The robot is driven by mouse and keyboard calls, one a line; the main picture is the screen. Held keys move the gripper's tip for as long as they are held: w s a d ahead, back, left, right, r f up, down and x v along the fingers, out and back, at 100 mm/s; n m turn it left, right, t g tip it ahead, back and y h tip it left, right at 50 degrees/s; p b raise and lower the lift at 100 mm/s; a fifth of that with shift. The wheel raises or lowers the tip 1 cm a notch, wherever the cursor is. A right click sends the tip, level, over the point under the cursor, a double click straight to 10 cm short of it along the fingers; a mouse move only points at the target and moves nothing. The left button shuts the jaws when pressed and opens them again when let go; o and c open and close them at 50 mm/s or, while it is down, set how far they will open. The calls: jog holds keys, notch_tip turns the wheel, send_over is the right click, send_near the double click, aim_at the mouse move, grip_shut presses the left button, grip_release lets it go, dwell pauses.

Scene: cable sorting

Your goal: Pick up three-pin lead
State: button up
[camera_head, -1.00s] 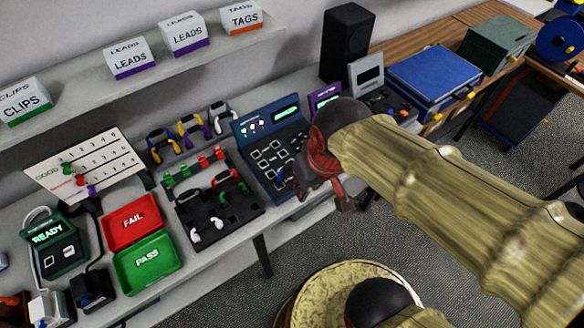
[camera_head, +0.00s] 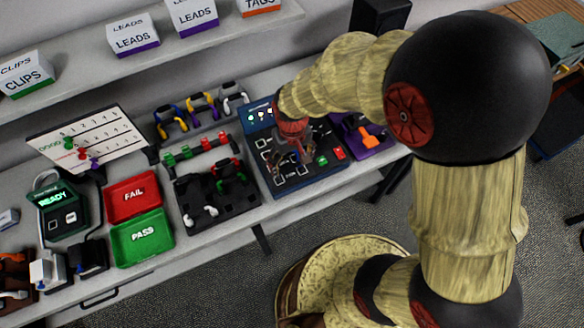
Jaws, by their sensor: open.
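My gripper (camera_head: 298,152) is open and empty, pointing down over the blue test console (camera_head: 300,180). Several coiled leads are in view, but the pins are too small to tell which is the three-pin lead. A black tray (camera_head: 242,203) left of the gripper holds dark leads: one with white ends (camera_head: 205,213) at the front left and one with red and green parts (camera_head: 230,170) at the back right. Behind it, a blue-and-yellow lead (camera_head: 170,122), a purple-and-yellow lead (camera_head: 202,107) and a white-and-dark lead (camera_head: 233,97) stand in a row. The gripper is apart from all of them.
Red FAIL (camera_head: 132,197) and green PASS (camera_head: 142,236) trays sit left of the black tray. A green READY tester (camera_head: 64,212) is farther left. A bar with red and green clips (camera_head: 195,150) runs behind the tray. A shelf (camera_head: 180,48) with labelled boxes overhangs the back.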

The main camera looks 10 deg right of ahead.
aim_at(291, 175)
jog(key=o, duration=0.4)
jog(key=f, duration=0.3)
jog(key=f+b, duration=0.1)
jog(key=shift+s+a+f, duration=0.1)
jog(key=shift+a+f, duration=0.15)
jog(key=shift+f, duration=0.15)
jog(key=shift+c, duration=0.3)
jog(key=c, duration=1.4)
